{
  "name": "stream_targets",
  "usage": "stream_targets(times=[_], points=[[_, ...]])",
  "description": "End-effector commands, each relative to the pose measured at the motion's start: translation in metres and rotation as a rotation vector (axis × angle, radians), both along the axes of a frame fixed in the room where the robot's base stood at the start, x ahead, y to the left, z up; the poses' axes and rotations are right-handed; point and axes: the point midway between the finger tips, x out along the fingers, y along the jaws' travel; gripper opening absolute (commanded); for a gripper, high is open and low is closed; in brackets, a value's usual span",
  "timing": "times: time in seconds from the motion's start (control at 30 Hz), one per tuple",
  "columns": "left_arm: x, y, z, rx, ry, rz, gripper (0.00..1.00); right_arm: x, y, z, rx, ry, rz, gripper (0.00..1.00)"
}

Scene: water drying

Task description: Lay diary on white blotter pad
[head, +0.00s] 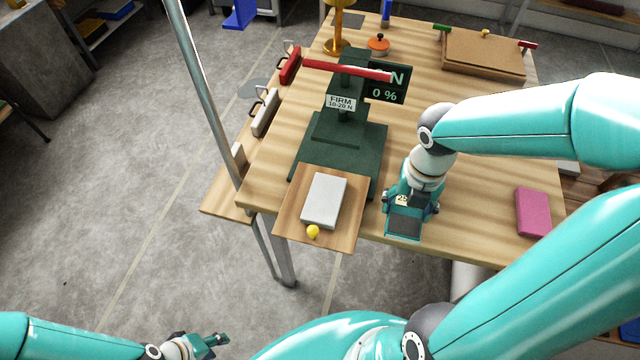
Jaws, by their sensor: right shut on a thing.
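The white blotter pad (324,200) lies flat on a small wooden board at the table's near edge, with nothing on it. My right gripper (411,204) points down over the table, to the right of the pad. It is shut on a dark teal book-like thing with a cream label, which appears to be the diary (404,224). The gripper hides part of it, and I cannot tell whether it touches the table. My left gripper (212,343) is low at the bottom left, away from the table and the pad; its finger opening is unclear.
A yellow knob (313,232) sits at the pad's near edge on the wooden board (346,229). A dark green press (350,140) with a red lever stands behind the pad. A pink book (533,212) lies at the right. Wood lies between it and my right gripper.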

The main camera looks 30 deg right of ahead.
Motion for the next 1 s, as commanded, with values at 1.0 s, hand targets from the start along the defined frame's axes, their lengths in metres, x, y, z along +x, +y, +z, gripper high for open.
stream_targets(times=[1.0], points=[[0.000,0.000,0.017,0.000,0.000,0.000,0.40,0.129,0.110,0.000,-0.001,0.001,-0.001,0.34]])
